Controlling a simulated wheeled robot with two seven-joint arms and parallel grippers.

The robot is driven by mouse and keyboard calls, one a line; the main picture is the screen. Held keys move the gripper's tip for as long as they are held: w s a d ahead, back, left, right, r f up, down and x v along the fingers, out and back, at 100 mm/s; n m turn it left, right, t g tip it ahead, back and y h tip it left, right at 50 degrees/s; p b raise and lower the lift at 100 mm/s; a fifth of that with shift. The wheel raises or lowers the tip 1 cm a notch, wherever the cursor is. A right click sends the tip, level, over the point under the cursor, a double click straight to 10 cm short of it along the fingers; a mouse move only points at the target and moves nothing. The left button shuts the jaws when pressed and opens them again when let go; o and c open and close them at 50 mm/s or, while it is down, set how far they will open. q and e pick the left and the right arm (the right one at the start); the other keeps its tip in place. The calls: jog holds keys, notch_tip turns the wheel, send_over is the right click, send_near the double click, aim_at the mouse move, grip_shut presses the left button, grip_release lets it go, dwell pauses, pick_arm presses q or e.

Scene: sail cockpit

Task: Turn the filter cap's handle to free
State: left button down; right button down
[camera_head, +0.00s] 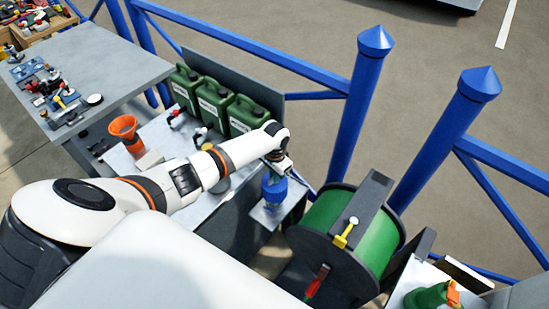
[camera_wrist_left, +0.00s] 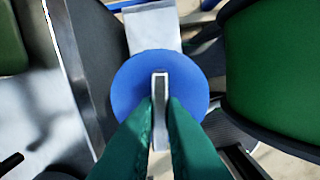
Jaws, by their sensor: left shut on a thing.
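The filter (camera_head: 275,191) is a blue round body on a small grey shelf beside the bench in the head view. In the left wrist view its blue cap (camera_wrist_left: 130,87) is seen from above, with a grey bar handle (camera_wrist_left: 160,85) standing across its middle and pointing up and down the picture. My left gripper (camera_head: 277,167) is over the cap; its green fingers (camera_wrist_left: 160,112) are shut on the handle, one on each side. The fingers hide part of the cap's near side. My right gripper is not in view.
A hose reel (camera_head: 345,225) with green drum stands close to the right of the filter. Green canisters (camera_head: 214,100) and an orange funnel (camera_head: 125,130) stand on the bench to the left. Blue railing posts (camera_head: 360,100) rise behind.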

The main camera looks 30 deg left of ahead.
pick_arm(q)
jog(key=shift+n+p, duration=0.4)
jog(key=shift+n, duration=0.4)
jog(key=c, duration=1.5)
grip_release()
jog(key=shift+r, duration=0.1)
notch_tip(320, 180, up, 12)
